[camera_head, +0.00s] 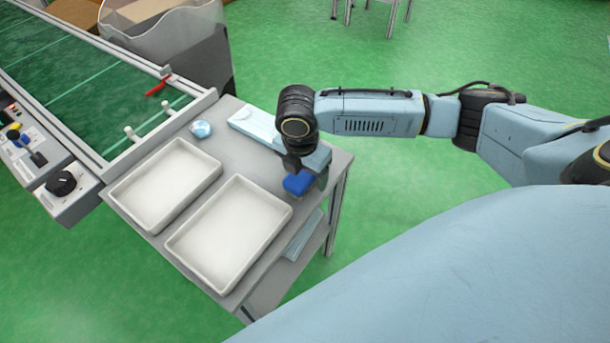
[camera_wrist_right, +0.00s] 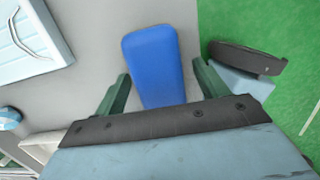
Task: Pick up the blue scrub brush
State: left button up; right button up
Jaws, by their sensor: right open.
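The blue scrub brush (camera_head: 298,183) lies on the grey table near its right edge, partly hidden by my right gripper in the head view. In the right wrist view the brush (camera_wrist_right: 154,66) appears as a blue block lying between and beyond the fingers. My right gripper (camera_wrist_right: 160,85) is open, with one dark green finger on each side of the brush's near end and gaps on both sides. In the head view my right gripper (camera_head: 292,165) is right above the brush. My left gripper is not in view.
Two white trays (camera_head: 287,212) (camera_head: 114,190) stand on the grey table (camera_head: 232,160). A light blue box (camera_head: 250,123) and a small blue-white round item (camera_head: 201,129) lie behind them. A green conveyor (camera_head: 85,90) stands at the left. Green floor lies beyond the table's right edge.

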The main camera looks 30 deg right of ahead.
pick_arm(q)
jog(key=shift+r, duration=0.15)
pick_arm(e)
jog(key=shift+f, duration=0.1)
jog(key=c, duration=1.1)
notch_tip(320, 180, up, 9)
jog(key=p, duration=0.4)
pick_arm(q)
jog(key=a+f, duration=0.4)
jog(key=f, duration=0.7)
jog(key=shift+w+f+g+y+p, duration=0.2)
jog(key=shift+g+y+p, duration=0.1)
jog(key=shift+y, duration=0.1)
pick_arm(e)
jog(key=shift+r, duration=0.5)
